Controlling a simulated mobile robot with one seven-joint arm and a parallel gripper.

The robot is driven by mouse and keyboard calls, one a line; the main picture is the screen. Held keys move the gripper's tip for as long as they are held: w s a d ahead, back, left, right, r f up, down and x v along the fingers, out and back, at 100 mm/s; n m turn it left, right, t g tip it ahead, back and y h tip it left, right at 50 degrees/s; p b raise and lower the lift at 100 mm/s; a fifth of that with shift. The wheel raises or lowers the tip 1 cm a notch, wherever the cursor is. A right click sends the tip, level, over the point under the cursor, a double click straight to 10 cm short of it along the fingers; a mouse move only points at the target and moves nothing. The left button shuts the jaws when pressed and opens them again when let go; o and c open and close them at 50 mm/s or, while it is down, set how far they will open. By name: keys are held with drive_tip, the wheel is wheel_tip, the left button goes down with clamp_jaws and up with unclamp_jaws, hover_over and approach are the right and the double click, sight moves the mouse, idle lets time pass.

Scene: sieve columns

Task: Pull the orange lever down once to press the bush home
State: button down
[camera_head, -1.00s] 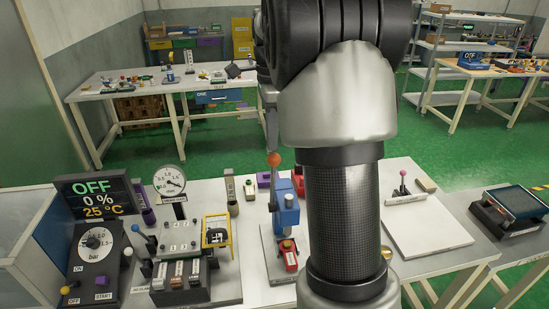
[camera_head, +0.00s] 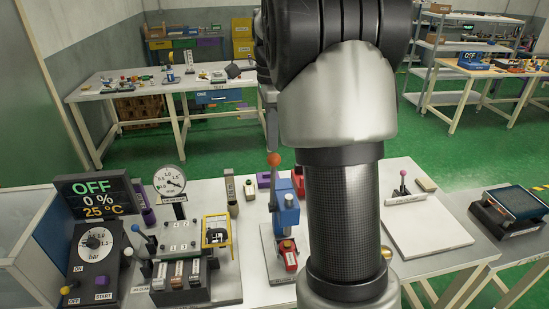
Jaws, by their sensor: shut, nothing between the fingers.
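The orange lever knob (camera_head: 274,159) stands raised at the top left of a blue press (camera_head: 287,212) on the bench. My arm hides the area to the right of the press.
Left of the press are a black control box (camera_head: 97,262) with a display (camera_head: 95,198), a dial gauge (camera_head: 169,182) and a yellow-framed part (camera_head: 217,231). A white board (camera_head: 425,232) lies right of my arm, with a pink-knobbed lever (camera_head: 403,182) behind it.

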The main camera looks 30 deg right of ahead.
sight(274, 155)
drive_tip(key=shift+s+a+f+b, duration=0.2)
drive_tip(key=shift+s+f+b, duration=0.3)
drive_tip(key=shift+s+b, duration=0.15)
drive_tip(key=shift+s+a+f+b, duration=0.2)
drive_tip(key=shift+s+f+b, duration=0.3)
drive_tip(key=shift+s, duration=0.15)
drive_tip(key=shift+s+a+f+b, duration=0.2)
drive_tip(key=shift+s+b, duration=0.2)
drive_tip(key=shift+s, duration=0.25)
drive_tip(key=shift+s+a+f+b, duration=0.15)
drive_tip(key=shift+s+b, duration=0.2)
drive_tip(key=shift+s, duration=0.25)
drive_tip(key=shift+s+a+f+b, duration=0.25)
drive_tip(key=shift+s+b, duration=0.2)
drive_tip(key=shift+s, duration=0.15)
drive_tip(key=shift+s+a+f+b, duration=0.1)
drive_tip(key=shift+s+f+b, duration=0.1)
drive_tip(key=shift+s+b, duration=0.3)
drive_tip(key=shift+s+f, duration=0.1)
drive_tip(key=shift+s, duration=0.05)
